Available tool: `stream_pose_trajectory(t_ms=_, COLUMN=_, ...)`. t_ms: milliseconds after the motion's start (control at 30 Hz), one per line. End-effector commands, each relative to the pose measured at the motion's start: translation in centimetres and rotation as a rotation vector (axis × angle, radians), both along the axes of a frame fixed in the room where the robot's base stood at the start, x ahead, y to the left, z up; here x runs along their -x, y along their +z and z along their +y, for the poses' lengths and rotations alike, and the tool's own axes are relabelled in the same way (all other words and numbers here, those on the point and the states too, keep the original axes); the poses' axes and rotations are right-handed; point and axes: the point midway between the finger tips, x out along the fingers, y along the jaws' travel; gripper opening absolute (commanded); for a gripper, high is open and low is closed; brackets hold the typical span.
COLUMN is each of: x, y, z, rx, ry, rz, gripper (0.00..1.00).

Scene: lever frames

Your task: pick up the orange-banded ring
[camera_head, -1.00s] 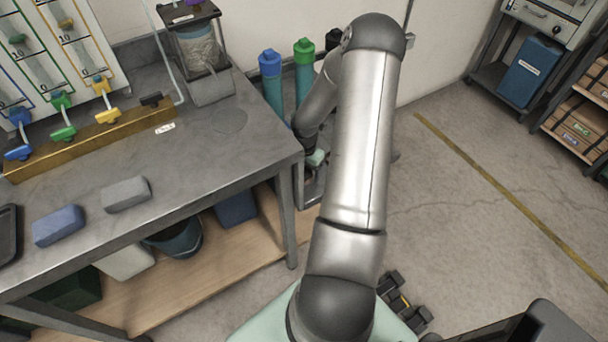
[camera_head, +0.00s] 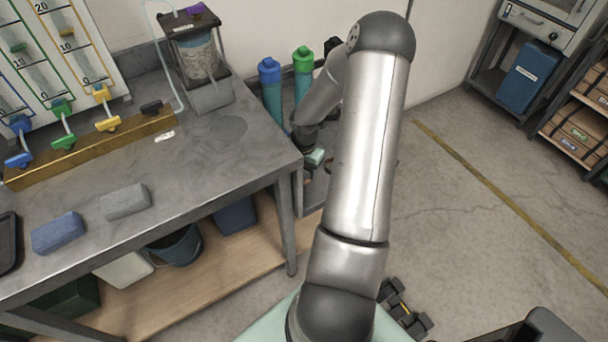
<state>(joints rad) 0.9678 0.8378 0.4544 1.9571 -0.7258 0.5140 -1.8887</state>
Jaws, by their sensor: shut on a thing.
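My gripper (camera_head: 313,160) is at the end of my arm, low beside the bench's right end, next to the blue-capped and green-capped cylinders. Only a small mint-green part of it shows clearly. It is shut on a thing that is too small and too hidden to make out. Small reddish-brown spots show close to it, but I cannot tell what they are. I cannot pick out the orange-banded ring in this view.
The grey bench (camera_head: 190,180) fills the left, with a blue block (camera_head: 58,233), a grey block (camera_head: 125,202) and a brass lever frame (camera_head: 95,148). A blue-capped cylinder (camera_head: 271,90) and a green-capped cylinder (camera_head: 303,72) stand behind my gripper. The floor at right is open.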

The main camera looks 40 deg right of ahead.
Motion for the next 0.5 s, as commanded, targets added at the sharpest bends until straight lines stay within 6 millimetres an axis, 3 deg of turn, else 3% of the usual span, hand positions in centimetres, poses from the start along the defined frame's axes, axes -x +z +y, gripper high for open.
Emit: stream_pose_trajectory(t_ms=500, x=0.0, y=12.6, z=-0.1, rx=0.003, ry=-0.002, rz=-0.002, gripper=0.25)
